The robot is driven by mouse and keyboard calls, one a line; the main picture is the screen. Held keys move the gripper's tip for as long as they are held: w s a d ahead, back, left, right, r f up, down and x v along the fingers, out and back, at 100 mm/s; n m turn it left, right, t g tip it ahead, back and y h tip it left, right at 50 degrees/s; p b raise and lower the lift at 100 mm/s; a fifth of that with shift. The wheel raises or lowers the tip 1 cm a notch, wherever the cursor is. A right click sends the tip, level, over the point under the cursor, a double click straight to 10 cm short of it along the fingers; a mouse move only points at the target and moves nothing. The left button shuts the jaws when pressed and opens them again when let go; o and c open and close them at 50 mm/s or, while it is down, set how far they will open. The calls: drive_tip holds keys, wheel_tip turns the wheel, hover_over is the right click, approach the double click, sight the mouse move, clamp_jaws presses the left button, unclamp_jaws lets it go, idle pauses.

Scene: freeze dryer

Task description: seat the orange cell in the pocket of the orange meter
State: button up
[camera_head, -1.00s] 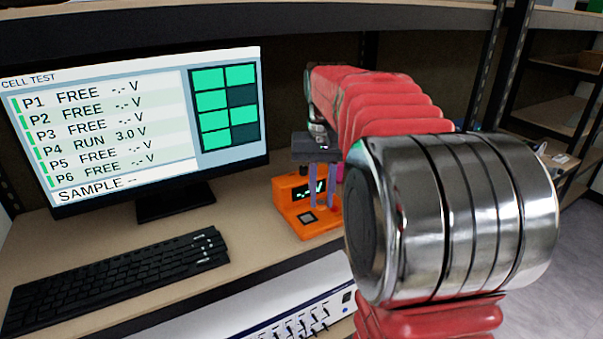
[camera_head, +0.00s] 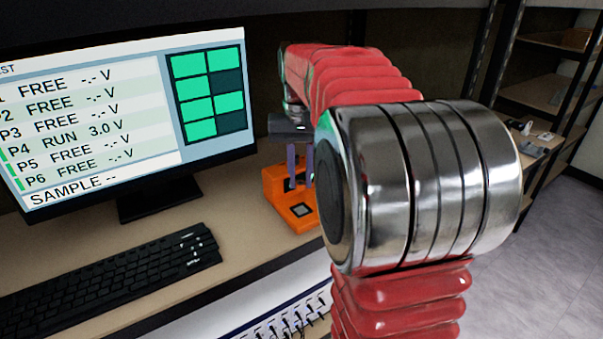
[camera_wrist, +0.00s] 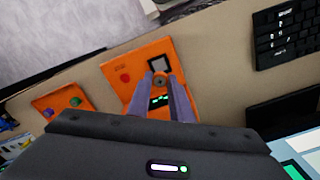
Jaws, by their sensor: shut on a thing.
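The orange meter (camera_head: 278,190) stands on the bench right of the monitor. Its dark square pocket (camera_head: 301,211) is open to view in the head view. In the wrist view the meter (camera_wrist: 127,84) has a red button, a dark pocket (camera_wrist: 159,63) and a lit green display. My gripper (camera_wrist: 160,78) is shut on a small round cell (camera_wrist: 160,81), greyish with a dark centre, which shows between the purple fingertips. The cell appears over the meter beside the pocket; its height above is unclear. In the head view my gripper (camera_head: 302,186) is partly behind my arm, and the cell cannot be made out.
A second orange device (camera_wrist: 60,97) with coloured buttons lies left of the meter in the wrist view. The monitor (camera_head: 120,120) and black keyboard (camera_head: 110,270) stand left in the head view. A white unit with cables (camera_head: 290,315) is below the bench edge.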

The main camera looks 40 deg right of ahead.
sight(301, 189)
drive_tip(key=shift+f, duration=2.8)
drive_tip(key=shift+s, duration=0.1)
drive_tip(key=shift+f, duration=0.5)
drive_tip(key=o, duration=0.9)
drive_tip(key=shift+c, duration=0.2)
drive_tip(key=shift+r, duration=0.1)
drive_tip(key=shift+r, duration=3.6)
